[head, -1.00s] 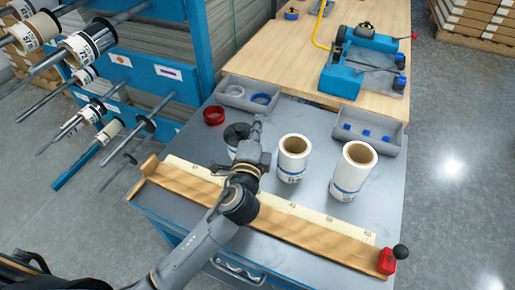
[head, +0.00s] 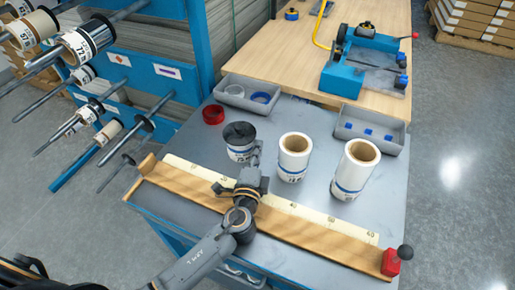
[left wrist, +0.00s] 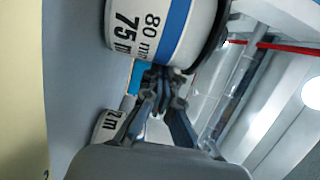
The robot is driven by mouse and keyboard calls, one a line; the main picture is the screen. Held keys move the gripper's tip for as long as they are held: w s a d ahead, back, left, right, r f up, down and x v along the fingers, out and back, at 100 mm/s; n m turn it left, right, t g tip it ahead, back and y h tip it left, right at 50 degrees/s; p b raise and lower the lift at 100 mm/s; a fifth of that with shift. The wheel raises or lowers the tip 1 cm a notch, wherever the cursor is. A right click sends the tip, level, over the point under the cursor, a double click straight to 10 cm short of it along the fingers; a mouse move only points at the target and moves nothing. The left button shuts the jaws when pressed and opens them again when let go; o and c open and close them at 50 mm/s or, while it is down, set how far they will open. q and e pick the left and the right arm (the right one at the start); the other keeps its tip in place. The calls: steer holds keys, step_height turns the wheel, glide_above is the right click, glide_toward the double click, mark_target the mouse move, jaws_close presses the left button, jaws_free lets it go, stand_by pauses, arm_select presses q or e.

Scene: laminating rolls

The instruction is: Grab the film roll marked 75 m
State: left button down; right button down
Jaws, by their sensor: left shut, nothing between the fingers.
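The roll marked "80 mm 75 m" (left wrist: 150,28) fills the top of the left wrist view, with a blue band and a black rim. It appears to be the black-topped white roll (head: 240,150) standing upright on the grey table in the head view. My left gripper (head: 256,152) is shut and empty, close to this roll's right side in the head view. In the left wrist view its fingertips (left wrist: 161,76) are together just below the label; I cannot tell whether they touch the roll. My right gripper is not in view.
Two white rolls, a middle one (head: 293,160) and a right one (head: 354,172), stand nearby. A wooden ruler board (head: 300,228) runs along the front, with a red clamp (head: 389,262) at its end. A red ring (head: 213,114) and grey trays (head: 368,128) lie behind.

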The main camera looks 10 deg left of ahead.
arm_select(q)
steer(key=w+a, duration=0.1)
steer(key=a, duration=0.5)
steer(key=w+a+b, duration=0.1)
steer(key=a, duration=0.5)
steer(key=w+a+b, duration=0.1)
steer(key=a, duration=0.5)
steer(key=shift+w, duration=0.25)
